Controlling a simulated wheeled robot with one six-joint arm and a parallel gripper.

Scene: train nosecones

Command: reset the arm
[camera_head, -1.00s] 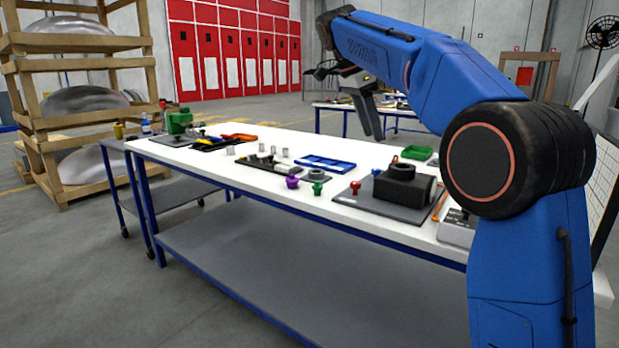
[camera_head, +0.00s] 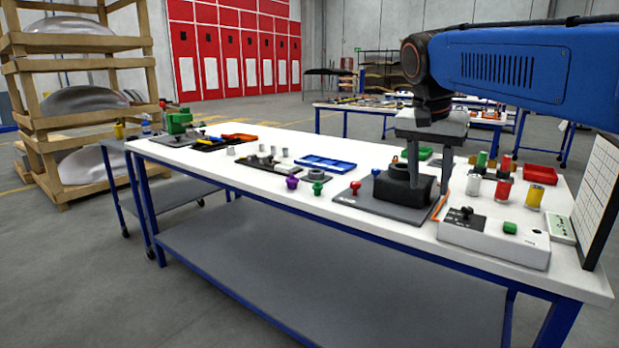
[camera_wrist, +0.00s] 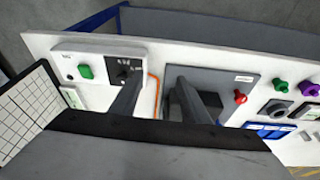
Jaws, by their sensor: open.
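My blue arm reaches in from the right in the head view. My gripper (camera_head: 428,170) points down over the right part of the white workbench (camera_head: 375,230), at the dark block fixture (camera_head: 405,188) on its grey plate. In the wrist view my gripper (camera_wrist: 160,95) shows two grey fingers spread apart with nothing between them. The fixture (camera_wrist: 210,100) lies beyond the right finger there, partly hidden by it. I cannot tell the exact height of the fingertips above the bench.
A control box (camera_head: 495,236) with a green button stands right of the fixture. Red and yellow cylinders (camera_head: 503,192) and a gridded panel (camera_head: 598,200) are further right. A blue tray (camera_head: 326,164) and small knobs (camera_head: 292,182) lie left. A wooden rack (camera_head: 80,100) stands far left.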

